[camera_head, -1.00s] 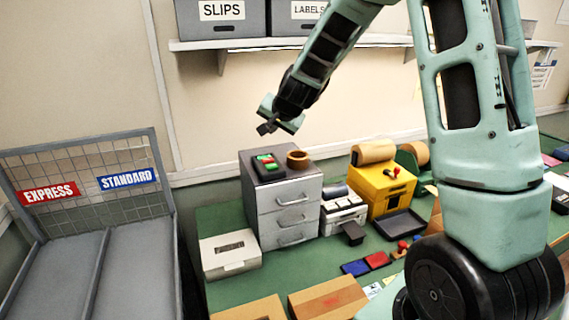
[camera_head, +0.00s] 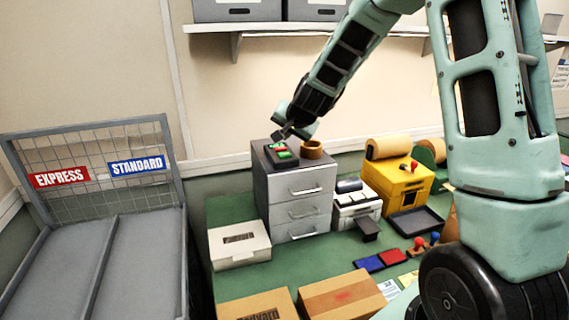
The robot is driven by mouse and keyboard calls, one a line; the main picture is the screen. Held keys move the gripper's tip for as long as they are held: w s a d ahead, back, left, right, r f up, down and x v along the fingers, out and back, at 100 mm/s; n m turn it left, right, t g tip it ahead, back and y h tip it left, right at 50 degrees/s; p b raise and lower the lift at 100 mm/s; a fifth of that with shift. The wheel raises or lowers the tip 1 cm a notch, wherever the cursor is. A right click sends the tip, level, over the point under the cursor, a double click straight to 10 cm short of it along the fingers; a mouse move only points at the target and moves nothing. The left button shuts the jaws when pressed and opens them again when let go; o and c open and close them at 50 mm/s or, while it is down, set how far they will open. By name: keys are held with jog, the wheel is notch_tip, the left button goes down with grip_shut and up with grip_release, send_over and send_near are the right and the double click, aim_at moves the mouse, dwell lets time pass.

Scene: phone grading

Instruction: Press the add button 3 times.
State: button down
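A small dark counter device (camera_head: 281,152) with green buttons and a bit of red lies on top of a grey drawer cabinet (camera_head: 295,185). The button labels are too small to read, so I cannot tell which one is the add button. My gripper (camera_head: 283,135) points down right above the device's back part and partly hides it. Its fingertips look close together, with nothing visible between them. I cannot tell whether they touch the device.
A brown tape roll (camera_head: 311,149) stands beside the device on the cabinet. A white box (camera_head: 239,243), a label printer (camera_head: 355,203) and a yellow machine (camera_head: 398,186) stand around the cabinet. A shelf (camera_head: 300,27) hangs above. A wire-backed sorting rack (camera_head: 95,215) is at left.

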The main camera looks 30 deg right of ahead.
aim_at(286, 155)
jog(key=shift+f+b, duration=0.85)
jog(key=shift+f, duration=0.55)
jog(key=shift+f, duration=0.1)
dwell(0.8)
jog(key=shift+f+b, duration=0.3)
jog(key=shift+b, duration=0.15)
jog(key=shift+f+b, duration=0.45)
jog(key=shift+b, duration=0.05)
dwell(0.5)
jog(key=shift+r, duration=0.15)
jog(key=shift+r+p, duration=0.75)
jog(key=shift+r+p, duration=2.15)
jog(key=shift+r, duration=0.35)
dwell(0.9)
